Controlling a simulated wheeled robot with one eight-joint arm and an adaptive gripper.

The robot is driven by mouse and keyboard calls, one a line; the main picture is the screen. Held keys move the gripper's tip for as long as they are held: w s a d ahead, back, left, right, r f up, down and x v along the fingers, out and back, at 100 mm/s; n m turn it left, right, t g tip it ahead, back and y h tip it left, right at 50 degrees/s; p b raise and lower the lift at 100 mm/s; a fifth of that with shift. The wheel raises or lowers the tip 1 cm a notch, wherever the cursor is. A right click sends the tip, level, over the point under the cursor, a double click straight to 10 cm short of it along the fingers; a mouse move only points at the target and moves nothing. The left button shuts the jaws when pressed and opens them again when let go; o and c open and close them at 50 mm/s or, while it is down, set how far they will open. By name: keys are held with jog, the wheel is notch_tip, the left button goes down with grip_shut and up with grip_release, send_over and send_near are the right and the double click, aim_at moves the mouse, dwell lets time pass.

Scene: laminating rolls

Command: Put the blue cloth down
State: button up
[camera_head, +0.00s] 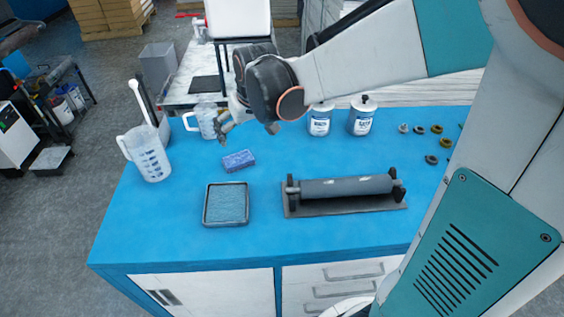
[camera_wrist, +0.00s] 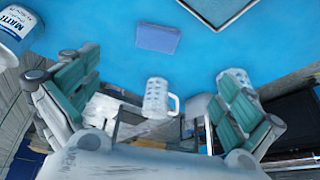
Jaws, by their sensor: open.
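A small folded blue cloth (camera_head: 238,160) lies flat on the blue table (camera_head: 290,240), just behind a square dark-rimmed tray (camera_head: 206,204). The cloth also shows in the wrist view (camera_wrist: 158,38), at the top middle, beyond the gap between the fingers. My gripper (camera_head: 228,122) is above the back left of the table, a little behind the cloth and apart from it. In the wrist view its two teal-padded fingers (camera_wrist: 160,92) are spread wide with nothing held between them.
A clear measuring jug (camera_head: 150,157) stands at the left edge, and a second clear jug (camera_head: 203,122) stands close to my gripper. A dark roller on a base (camera_head: 346,187) lies to the right. Two labelled cans (camera_head: 320,122) stand behind it. The front of the table is clear.

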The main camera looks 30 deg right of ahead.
jog(key=s+r+t, duration=0.1)
jog(key=s+r, duration=0.1)
jog(key=s, duration=0.8)
jog(key=s+r+t, duration=0.1)
jog(key=s+r, duration=0.2)
jog(key=s, duration=0.8)
jog(key=shift+s, duration=0.2)
jog(key=shift+a, duration=0.1)
